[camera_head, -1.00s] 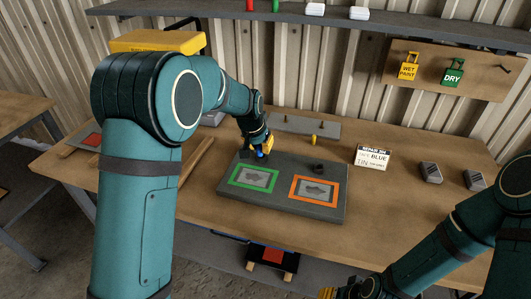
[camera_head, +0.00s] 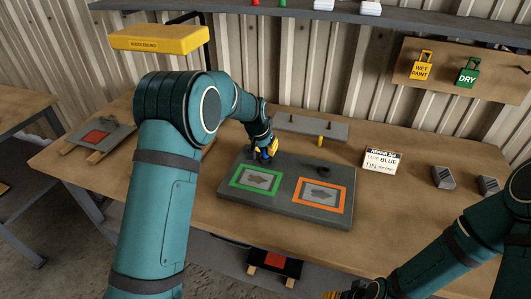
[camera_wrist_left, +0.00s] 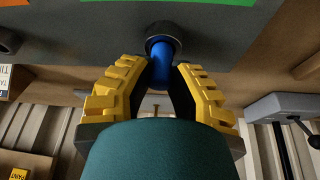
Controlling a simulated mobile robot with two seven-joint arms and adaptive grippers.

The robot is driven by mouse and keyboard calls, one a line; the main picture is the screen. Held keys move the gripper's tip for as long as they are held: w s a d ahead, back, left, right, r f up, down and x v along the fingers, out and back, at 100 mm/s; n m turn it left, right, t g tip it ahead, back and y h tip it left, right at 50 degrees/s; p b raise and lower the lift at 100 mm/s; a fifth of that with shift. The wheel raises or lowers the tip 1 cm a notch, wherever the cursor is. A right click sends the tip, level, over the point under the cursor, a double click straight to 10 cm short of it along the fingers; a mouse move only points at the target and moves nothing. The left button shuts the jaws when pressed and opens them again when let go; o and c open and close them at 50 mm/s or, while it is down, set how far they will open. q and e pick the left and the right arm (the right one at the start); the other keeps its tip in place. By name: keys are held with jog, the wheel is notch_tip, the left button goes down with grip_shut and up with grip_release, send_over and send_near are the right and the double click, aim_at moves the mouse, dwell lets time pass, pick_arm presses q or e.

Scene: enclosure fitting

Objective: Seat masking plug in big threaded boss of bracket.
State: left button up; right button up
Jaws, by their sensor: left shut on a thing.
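The blue masking plug (camera_wrist_left: 162,68) is between the yellow-padded fingers of my left gripper (camera_wrist_left: 160,88), which is shut on it. Its far end meets a dark round boss (camera_wrist_left: 151,42) in the left wrist view; how deep it sits I cannot tell. A second dark boss (camera_head: 323,171) stands at the block's back right. My right gripper (camera_head: 331,295) is mostly cut off at the bottom edge.
Green (camera_head: 236,187) and orange (camera_head: 298,196) frames mark the block's top. Behind it are a yellow peg (camera_head: 320,141) and a grey strip with pegs (camera_head: 335,130). A white sign (camera_head: 383,160) stands to the right. The table's front right is clear.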

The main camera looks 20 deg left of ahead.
pick_arm(q)
jog(key=shift+f, duration=0.75)
jog(key=shift+f, duration=0.2)
jog(key=o, duration=0.8)
jog(key=shift+r, duration=0.1)
jog(key=shift+r, duration=0.35)
jog(key=p+v, duration=0.1)
jog(key=v, duration=1)
jog(key=shift+s+r+p, duration=0.2)
jog(key=shift+r+p, duration=0.05)
jog(key=shift+p, duration=0.05)
